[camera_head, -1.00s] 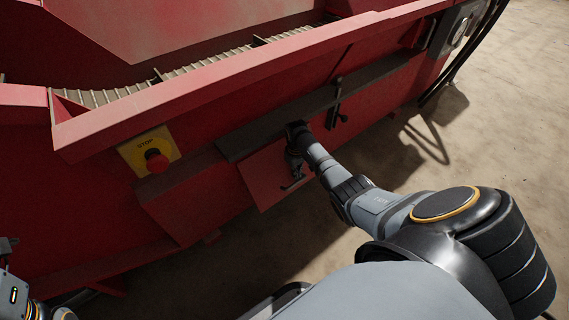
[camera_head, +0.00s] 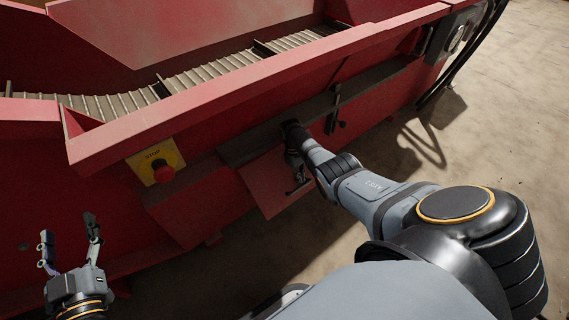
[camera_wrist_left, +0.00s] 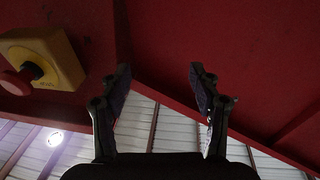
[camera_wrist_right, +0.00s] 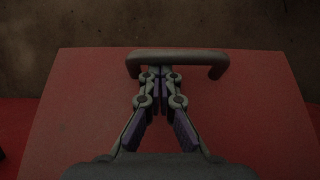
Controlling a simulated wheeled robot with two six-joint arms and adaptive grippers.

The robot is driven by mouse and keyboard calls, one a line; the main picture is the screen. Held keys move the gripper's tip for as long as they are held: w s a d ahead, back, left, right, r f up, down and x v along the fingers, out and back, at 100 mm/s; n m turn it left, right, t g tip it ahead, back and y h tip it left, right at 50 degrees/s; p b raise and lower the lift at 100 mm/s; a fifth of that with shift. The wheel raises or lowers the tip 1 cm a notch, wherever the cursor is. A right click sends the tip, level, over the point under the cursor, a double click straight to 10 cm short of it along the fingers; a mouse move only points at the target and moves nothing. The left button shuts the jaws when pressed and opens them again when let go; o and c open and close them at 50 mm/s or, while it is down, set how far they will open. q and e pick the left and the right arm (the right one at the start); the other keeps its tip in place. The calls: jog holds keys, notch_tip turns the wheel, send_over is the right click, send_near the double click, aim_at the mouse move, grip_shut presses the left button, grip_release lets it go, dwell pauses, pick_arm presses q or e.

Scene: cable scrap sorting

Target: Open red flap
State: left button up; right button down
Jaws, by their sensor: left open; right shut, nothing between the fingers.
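The red flap (camera_head: 268,192) is a flat panel low on the side of the red machine, under a dark ledge, and looks tilted outward. Its dark bar handle (camera_wrist_right: 218,70) spans the flap's far edge in the right wrist view. My right gripper (camera_wrist_right: 161,73) is shut and empty, its tips at the middle of the handle; I cannot tell whether they touch or hook it. It also shows over the flap in the head view (camera_head: 297,176). My left gripper (camera_head: 69,235) is open and empty at the lower left, well away from the flap.
A yellow box with a red stop button (camera_head: 164,173) is on the machine, left of the flap. A dark lever (camera_head: 334,108) is to the right of the flap. A ribbed conveyor (camera_head: 215,75) runs behind the machine's top rail. The floor at right is clear.

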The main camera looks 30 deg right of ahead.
pick_arm(q)
jog(key=s+f+g+p, duration=0.1)
jog(key=s+f+g, duration=0.1)
jog(key=f+g, duration=0.35)
jog(key=s+f+g+p, duration=0.1)
jog(key=s+f+g, duration=0.15)
jog(key=f, duration=0.65)
pick_arm(e)
jog(key=shift+s+d+r, duration=0.15)
jog(key=shift+s+r, duration=0.35)
jog(key=shift+r, duration=0.2)
jog(key=shift+s+r, duration=0.1)
jog(key=shift+r, duration=0.15)
jog(key=shift+s+r+p, duration=0.15)
jog(key=shift+r+p, duration=0.25)
jog(key=shift+p, duration=0.35)
jog(key=shift+s+r+p, duration=0.1)
jog(key=shift+r+p, duration=0.2)
jog(key=shift+p, duration=0.25)
pick_arm(q)
jog(key=s+d+f+g, duration=0.1)
jog(key=s+f+g, duration=0.6)
jog(key=s, duration=0.5)
notch_tip(320, 180, down, 2)
jog(key=shift+s+f, duration=0.2)
jog(key=shift+s, duration=0.2)
pick_arm(e)
jog(key=shift+r, duration=0.1)
pick_arm(q)
jog(key=shift+s, duration=0.1)
